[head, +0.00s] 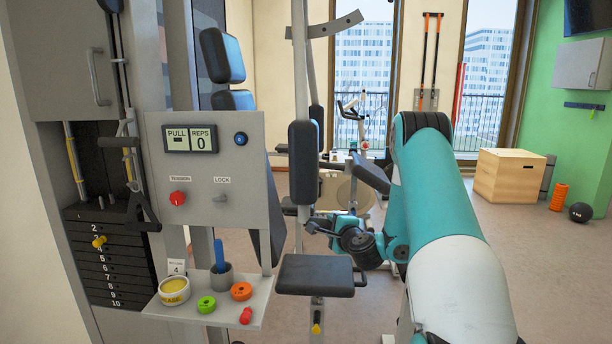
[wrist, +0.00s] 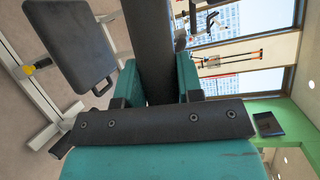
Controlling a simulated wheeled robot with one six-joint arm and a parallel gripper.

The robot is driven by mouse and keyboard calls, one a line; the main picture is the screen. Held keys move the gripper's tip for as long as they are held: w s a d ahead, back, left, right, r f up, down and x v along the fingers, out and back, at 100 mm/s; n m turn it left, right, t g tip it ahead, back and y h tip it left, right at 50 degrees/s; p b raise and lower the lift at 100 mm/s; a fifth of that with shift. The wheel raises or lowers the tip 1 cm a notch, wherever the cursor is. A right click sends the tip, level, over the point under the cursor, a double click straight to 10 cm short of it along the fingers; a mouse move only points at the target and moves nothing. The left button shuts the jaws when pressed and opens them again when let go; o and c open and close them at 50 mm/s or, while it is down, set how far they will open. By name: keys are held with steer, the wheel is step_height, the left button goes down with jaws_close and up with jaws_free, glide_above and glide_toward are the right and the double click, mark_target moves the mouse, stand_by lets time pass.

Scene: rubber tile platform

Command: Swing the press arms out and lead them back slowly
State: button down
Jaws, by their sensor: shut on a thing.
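The near press arm has an upright black padded roller (head: 302,160) beside the seat, in the middle of the head view. My gripper (head: 318,226) is at its lower end, low in front of the machine. In the wrist view my gripper (wrist: 160,88) has its teal fingers on either side of a dark padded bar (wrist: 149,40) and is shut on it. My own arm hides part of the scene to the right.
The black seat (head: 316,275) stands just below my gripper; it also shows in the wrist view (wrist: 68,45). A control panel with a red tension knob (head: 177,198) and a small shelf (head: 210,312) with rings and a cup is at left. Open floor lies at right before a wooden box (head: 508,175).

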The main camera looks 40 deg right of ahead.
steer(key=shift+n, duration=0.3)
steer(key=shift+s+d+r+b, duration=0.3)
steer(key=shift+s+d+b, duration=0.05)
steer(key=shift+s+d, duration=0.65)
steer(key=shift+s+d+r+b, duration=0.25)
steer(key=shift+s+d+b, duration=0.1)
steer(key=shift+s+d, duration=0.65)
steer(key=shift+s+a, duration=0.1)
steer(key=shift+s, duration=0.05)
steer(key=s+d+r, duration=0.1)
steer(key=s+d, duration=0.3)
steer(key=shift+s+r+n+g, duration=0.25)
steer(key=shift+s+n+g, duration=0.05)
steer(key=shift+s, duration=0.1)
steer(key=shift+s+d+r, duration=0.8)
steer(key=shift+s+d, duration=0.9)
steer(key=shift+s, duration=0.2)
steer(key=shift+w+a+f+b, duration=0.2)
steer(key=shift+w+a+f, duration=0.05)
steer(key=shift+w+a, duration=0.35)
steer(key=shift+w+a+f+b, duration=0.15)
steer(key=shift+w+a+f, duration=0.1)
steer(key=shift+w+a, duration=0.4)
steer(key=shift+w+a+f+b, duration=0.25)
steer(key=shift+w+a, duration=0.2)
steer(key=shift+w, duration=0.3)
